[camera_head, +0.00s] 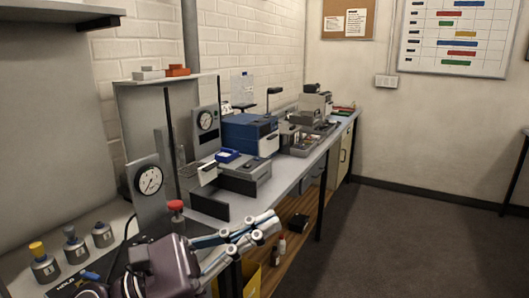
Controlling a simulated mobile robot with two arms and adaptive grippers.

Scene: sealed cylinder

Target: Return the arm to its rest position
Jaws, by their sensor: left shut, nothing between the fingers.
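My left arm enters at the bottom, with a dark purplish body. Its gripper (268,228) has grey, jointed fingers pointing right. The fingers are shut and empty, in front of the long bench (292,178) and over its near edge in the picture. My right gripper is not in view. Small grey metal cylinders stand at the bench's near left: one with a yellow top (45,266), one with a dark top (75,248) and a plain-looking one (103,235). The arm hides part of the near bench.
A blue machine (248,134) and other instruments line the bench. A lower wooden shelf (290,235) holds bottles and a black box. The floor (420,240) at right is clear.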

